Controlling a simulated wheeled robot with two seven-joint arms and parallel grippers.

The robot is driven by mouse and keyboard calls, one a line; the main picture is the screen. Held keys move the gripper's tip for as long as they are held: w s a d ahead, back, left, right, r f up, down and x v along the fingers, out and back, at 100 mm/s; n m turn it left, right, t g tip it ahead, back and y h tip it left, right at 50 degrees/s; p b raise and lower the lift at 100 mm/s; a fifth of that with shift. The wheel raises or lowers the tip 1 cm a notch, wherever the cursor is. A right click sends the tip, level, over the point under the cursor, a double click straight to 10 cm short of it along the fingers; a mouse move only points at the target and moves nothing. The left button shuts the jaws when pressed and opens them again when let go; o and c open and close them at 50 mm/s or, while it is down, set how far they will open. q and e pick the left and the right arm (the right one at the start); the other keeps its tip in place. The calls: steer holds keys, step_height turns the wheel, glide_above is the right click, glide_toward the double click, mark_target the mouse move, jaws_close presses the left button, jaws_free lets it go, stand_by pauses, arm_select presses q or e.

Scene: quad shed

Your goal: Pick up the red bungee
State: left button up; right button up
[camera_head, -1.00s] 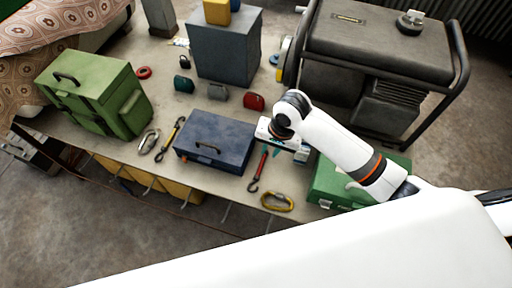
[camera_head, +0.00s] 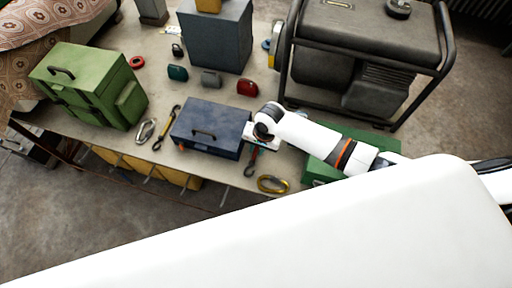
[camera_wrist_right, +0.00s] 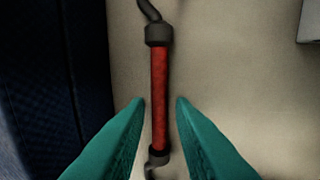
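The red bungee (camera_wrist_right: 160,95) lies on the table with dark hooks at both ends. In the head view only its lower part (camera_head: 253,158) shows, just right of the blue toolbox (camera_head: 212,128); the rest is hidden under my right gripper. My right gripper (camera_wrist_right: 160,101) is open, its teal fingertips one on each side of the bungee's red shaft, with gaps on both sides. In the head view the right gripper (camera_head: 254,143) is low over the bungee. My left gripper is not in view.
The blue toolbox stands close on the left of the bungee. A green case (camera_head: 318,172) is on the right and a yellow carabiner (camera_head: 272,185) near the front edge. A generator (camera_head: 365,55) stands behind.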

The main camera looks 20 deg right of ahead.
mark_target(257, 151)
steer(key=shift+w+f, duration=0.1)
steer(key=shift+f, duration=0.15)
jaws_close()
step_height(257, 151, up, 10)
steer(key=b, duration=0.1)
stand_by(0.5)
